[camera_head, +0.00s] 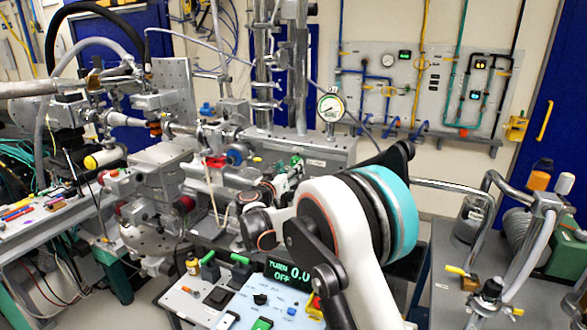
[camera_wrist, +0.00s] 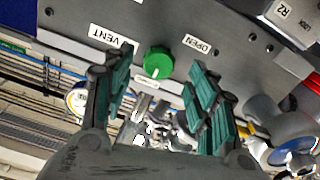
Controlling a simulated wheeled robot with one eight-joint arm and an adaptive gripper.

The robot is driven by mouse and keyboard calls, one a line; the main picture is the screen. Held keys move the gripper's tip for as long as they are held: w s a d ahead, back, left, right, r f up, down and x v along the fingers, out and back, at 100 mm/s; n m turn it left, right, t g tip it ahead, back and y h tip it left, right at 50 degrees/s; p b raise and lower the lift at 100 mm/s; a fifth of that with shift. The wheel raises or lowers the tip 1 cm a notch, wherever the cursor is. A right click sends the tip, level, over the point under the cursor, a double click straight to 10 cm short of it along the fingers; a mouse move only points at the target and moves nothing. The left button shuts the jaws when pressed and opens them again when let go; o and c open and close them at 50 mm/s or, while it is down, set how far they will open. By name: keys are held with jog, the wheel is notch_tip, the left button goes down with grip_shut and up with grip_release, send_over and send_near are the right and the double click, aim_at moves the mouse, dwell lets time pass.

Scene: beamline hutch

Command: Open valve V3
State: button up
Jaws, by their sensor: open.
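A round green knob (camera_wrist: 157,62) with a white pointer mark sits on a grey panel (camera_wrist: 215,22) in the wrist view. The panel has a "VENT" label (camera_wrist: 110,35) left of the knob and an "OPEN" label (camera_wrist: 196,45) right of it. I cannot read a V3 tag. My gripper (camera_wrist: 157,78) is open, its green-padded fingers on either side of the knob with gaps showing. I cannot tell how far the knob is in depth. My arm hides part of the bench there.
A round gauge (camera_head: 331,107) stands above the grey box (camera_head: 330,150). Pipes with a yellow-handled valve (camera_head: 457,271) are at the right. A control panel (camera_head: 200,300) with switches lies at the front. In the wrist view, an "R2" block (camera_wrist: 290,18) is at upper right.

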aim_at(296, 162)
jog(key=shift+x, duration=1.95)
jog(key=shift+c, duration=0.6)
jog(key=c, duration=1)
